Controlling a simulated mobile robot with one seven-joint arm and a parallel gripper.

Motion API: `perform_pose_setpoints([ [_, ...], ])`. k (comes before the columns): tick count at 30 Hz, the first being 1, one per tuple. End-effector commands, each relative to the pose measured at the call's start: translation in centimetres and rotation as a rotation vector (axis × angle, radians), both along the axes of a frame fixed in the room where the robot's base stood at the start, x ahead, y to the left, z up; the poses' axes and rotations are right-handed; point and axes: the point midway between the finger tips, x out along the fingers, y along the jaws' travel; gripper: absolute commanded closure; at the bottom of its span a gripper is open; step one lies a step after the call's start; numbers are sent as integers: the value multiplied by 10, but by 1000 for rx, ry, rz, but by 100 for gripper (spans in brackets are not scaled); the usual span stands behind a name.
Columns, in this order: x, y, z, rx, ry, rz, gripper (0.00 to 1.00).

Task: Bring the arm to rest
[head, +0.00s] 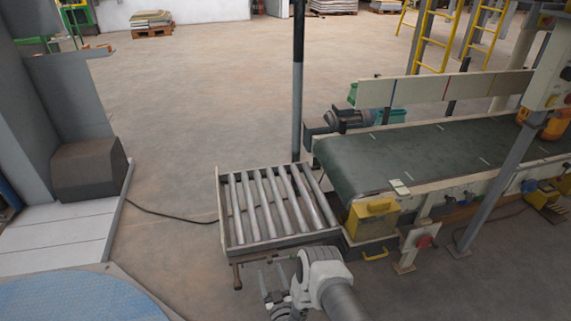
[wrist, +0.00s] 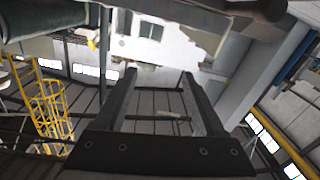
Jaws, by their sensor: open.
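My gripper (head: 272,283) shows at the bottom middle of the head view, in front of the near edge of the roller table. My white and grey arm reaches up to it from the bottom edge. In the wrist view the two fingers of my gripper (wrist: 160,85) stand apart with nothing between them. The wrist camera looks upward at roof beams, windows and a wall, tilted. No object is held.
A roller table (head: 243,241) stands just beyond my gripper. It adjoins a green conveyor belt (head: 430,153) running right, with a yellow box (head: 373,217) at its near corner. A dark post (head: 298,90) rises behind. A blue disc (head: 75,300) lies lower left. Open floor lies behind.

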Motion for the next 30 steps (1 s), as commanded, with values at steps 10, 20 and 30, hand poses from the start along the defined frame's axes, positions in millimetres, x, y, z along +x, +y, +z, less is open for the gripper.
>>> perform_pose_setpoints([
  [10,60,9,53,-21,59,16,28],
  [20,133,3,161,-76,200,23,28],
  [30,156,-31,280,-134,348,-12,28],
])
